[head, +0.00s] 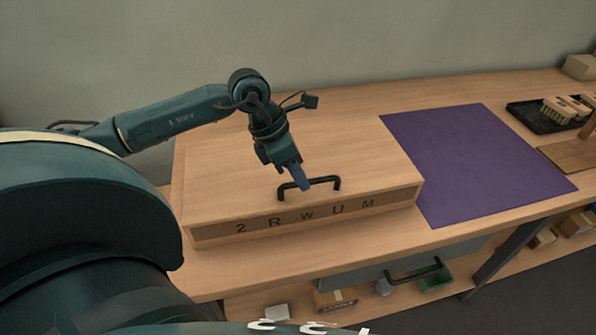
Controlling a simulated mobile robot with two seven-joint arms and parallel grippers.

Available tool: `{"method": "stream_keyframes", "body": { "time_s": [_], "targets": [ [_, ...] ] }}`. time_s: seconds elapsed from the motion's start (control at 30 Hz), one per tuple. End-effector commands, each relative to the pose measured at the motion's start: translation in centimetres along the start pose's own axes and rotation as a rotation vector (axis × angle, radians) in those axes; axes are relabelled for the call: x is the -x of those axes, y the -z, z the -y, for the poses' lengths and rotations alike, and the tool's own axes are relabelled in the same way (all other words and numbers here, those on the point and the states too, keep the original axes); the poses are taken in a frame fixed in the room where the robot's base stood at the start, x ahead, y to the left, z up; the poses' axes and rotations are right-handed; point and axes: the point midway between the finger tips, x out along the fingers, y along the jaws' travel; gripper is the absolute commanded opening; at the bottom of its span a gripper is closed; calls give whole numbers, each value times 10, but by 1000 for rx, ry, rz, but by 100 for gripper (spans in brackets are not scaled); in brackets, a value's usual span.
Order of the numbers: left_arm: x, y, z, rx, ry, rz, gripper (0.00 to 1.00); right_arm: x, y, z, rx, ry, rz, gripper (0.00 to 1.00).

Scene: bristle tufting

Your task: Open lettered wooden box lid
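The lettered wooden box (306,218) sits on the workbench, with "2 R W U M" along its darker front strip. Its lid (225,190) looks down on the box, with no gap that I can see. A black bar handle (324,181) stands on the lid near the front edge. My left gripper (301,182) points down at the handle, its fingertips at the left half of the bar. The fingers look close together, but I cannot tell whether they grip the bar. My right gripper is not in view.
A purple mat (480,160) lies flat to the right of the box. A black tray (545,113) with brushes and a wooden block (570,153) are at the far right. Below the bench top are a drawer with a black handle (413,272) and a shelf with small boxes and a green bin (434,279).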

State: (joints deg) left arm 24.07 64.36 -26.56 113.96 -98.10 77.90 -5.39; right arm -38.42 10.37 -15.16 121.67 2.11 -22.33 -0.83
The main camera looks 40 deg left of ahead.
Motion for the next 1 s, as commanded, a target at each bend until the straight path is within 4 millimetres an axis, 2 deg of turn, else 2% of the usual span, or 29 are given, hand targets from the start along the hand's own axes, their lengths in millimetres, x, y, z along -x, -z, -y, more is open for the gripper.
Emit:
{"method": "stream_keyframes", "body": {
  "time_s": [0.03, 0.27, 0.77, 1.0],
  "targets": [
    [0, 0, 0, 0, 0, 0, 18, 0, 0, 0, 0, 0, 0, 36],
    [0, 0, 0, 0, 0, 0, 0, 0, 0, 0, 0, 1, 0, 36],
    [2, -1, 1, 2, 4, 0, 0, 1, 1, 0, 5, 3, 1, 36],
    [11, -14, 10, 20, 52, 3, 0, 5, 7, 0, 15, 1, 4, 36]
  ]
}}
